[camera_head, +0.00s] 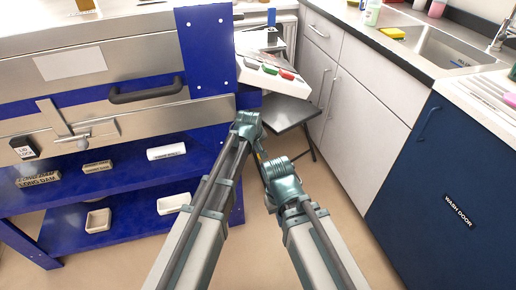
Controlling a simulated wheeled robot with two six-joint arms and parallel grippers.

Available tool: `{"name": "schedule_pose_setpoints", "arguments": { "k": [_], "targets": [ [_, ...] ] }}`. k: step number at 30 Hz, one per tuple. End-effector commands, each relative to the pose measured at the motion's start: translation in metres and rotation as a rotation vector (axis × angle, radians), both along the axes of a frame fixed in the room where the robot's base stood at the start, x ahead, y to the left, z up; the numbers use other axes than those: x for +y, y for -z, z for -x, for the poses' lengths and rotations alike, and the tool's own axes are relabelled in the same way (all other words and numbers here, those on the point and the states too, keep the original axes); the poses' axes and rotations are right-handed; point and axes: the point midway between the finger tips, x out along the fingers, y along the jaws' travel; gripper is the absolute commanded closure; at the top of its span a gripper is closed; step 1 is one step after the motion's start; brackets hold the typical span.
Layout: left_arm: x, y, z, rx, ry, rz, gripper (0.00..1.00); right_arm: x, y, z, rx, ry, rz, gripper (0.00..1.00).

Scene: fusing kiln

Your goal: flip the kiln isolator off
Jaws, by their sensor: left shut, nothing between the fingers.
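The kiln (120,55) is a large steel and blue body at the left. A white control box (262,79) juts from its right side. On its top are a red control (287,74), a green one (269,69) and a dark one (252,63). I cannot read which is the isolator, or its position. My left gripper (258,150) is small and partly covered by my own arm links, below the control box and apart from it. It is shut and empty. My right arm's joint shows beside it, but its gripper does not show.
A dark folding stool (287,112) stands under the control box. A kiln handle (146,91) sticks out at the left, above blue shelves (120,220) with several dam blocks. White cabinets (365,100), a sink (440,45) and a blue wash door (430,190) line the right.

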Motion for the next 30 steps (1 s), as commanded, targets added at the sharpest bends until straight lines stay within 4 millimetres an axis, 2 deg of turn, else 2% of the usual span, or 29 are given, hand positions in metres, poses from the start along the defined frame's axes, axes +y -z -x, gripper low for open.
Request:
{"name": "schedule_pose_setpoints", "arguments": {
  "k": [6, 15, 20, 30],
  "targets": [
    [0.000, -0.012, 0.000, 0.000, 0.000, 0.000, 1.00, 0.000, -0.012, 0.000, 0.000, 0.000, 0.000, 1.00],
    [0.000, -0.013, 0.000, 0.000, 0.000, 0.000, 1.00, 0.001, -0.013, 0.000, 0.001, 0.001, -0.003, 1.00],
    [0.003, -0.021, -0.001, 0.000, -0.001, 0.000, 1.00, 0.001, -0.021, 0.000, 0.001, 0.001, -0.004, 1.00],
    [0.018, -0.062, -0.002, 0.000, 0.001, 0.000, 1.00, 0.002, -0.062, 0.001, 0.004, 0.004, -0.009, 1.00]
  ]
}}
